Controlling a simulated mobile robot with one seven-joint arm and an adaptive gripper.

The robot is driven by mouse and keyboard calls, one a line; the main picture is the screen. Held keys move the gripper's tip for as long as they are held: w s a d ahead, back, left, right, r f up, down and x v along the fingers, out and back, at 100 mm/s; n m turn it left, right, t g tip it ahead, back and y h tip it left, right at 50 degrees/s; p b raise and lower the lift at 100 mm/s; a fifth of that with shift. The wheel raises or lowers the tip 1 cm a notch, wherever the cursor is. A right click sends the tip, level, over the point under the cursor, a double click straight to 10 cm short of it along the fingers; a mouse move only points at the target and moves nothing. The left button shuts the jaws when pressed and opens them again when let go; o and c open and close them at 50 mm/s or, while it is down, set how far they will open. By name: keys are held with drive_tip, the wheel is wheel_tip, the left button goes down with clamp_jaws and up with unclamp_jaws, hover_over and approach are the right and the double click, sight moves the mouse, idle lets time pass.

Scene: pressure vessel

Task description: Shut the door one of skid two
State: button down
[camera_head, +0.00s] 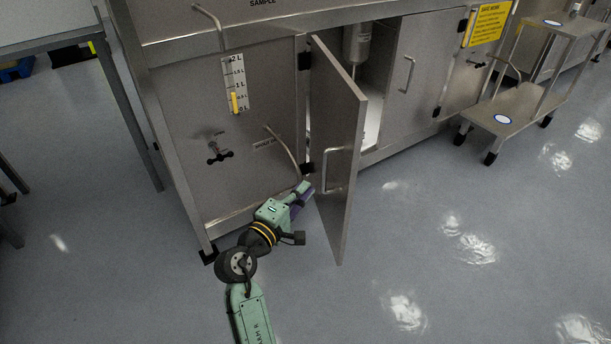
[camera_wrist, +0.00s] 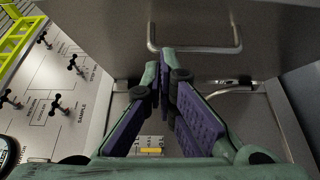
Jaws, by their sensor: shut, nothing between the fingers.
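A grey metal cabinet door (camera_head: 338,130) stands swung open on black hinges at its left edge, jutting out towards the camera. Its bar handle (camera_head: 326,172) is on the face turned left. My gripper (camera_head: 307,187) is shut and empty, low on that left side of the door and close to its face. I cannot tell whether it touches the door. In the wrist view, the fingers (camera_wrist: 166,75) are together, pointing towards the door panel (camera_wrist: 260,30), with the handle (camera_wrist: 195,49) just beyond the tips.
The cabinet's left panel (camera_head: 190,125) carries a level scale (camera_head: 236,85), a valve (camera_head: 219,150) and a curved pipe near my gripper. A second door (camera_head: 413,75) is shut at right. A steel cart (camera_head: 510,115) stands further right. The floor (camera_head: 440,230) right of the open door is clear.

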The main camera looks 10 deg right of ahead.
drive_tip(key=p, duration=0.2)
approach(345, 156)
drive_tip(key=w, duration=0.4)
drive_tip(key=shift+s+d+p, duration=0.15)
drive_tip(key=shift+d+p, duration=0.4)
drive_tip(key=shift+d, duration=1.1)
drive_tip(key=shift+d, duration=0.1)
